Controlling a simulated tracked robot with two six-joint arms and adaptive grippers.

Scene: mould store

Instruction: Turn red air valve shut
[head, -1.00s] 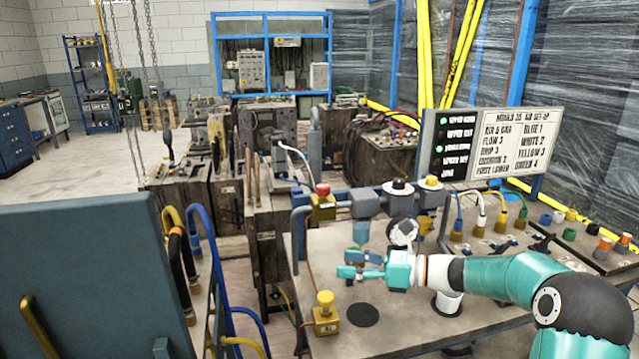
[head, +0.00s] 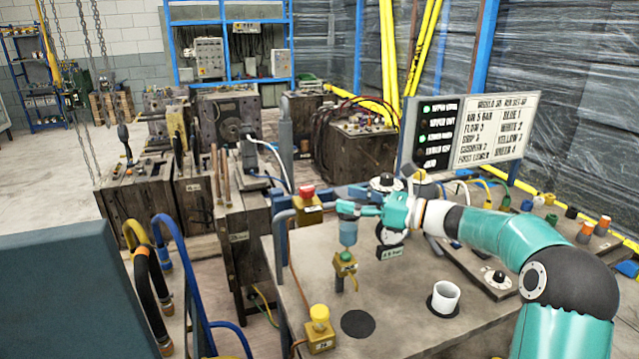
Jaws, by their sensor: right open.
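A red knob (head: 307,191) sits on a yellow body (head: 308,212) at the left end of the bench's air pipework; it is the only clearly red valve-like part in view. My right gripper (head: 345,208) comes in from the right and points left, with teal fingers. It is open and appears just right of the red knob, in front of the pipework and over the top of the clear blue bowl (head: 348,233). I cannot tell whether it touches anything. It hides part of the pipework behind it. My left gripper is not in view.
A yellow knob box (head: 320,335) stands at the bench's (head: 400,325) front left. A white cup (head: 445,298) stands right. A sign board (head: 470,130) stands behind.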

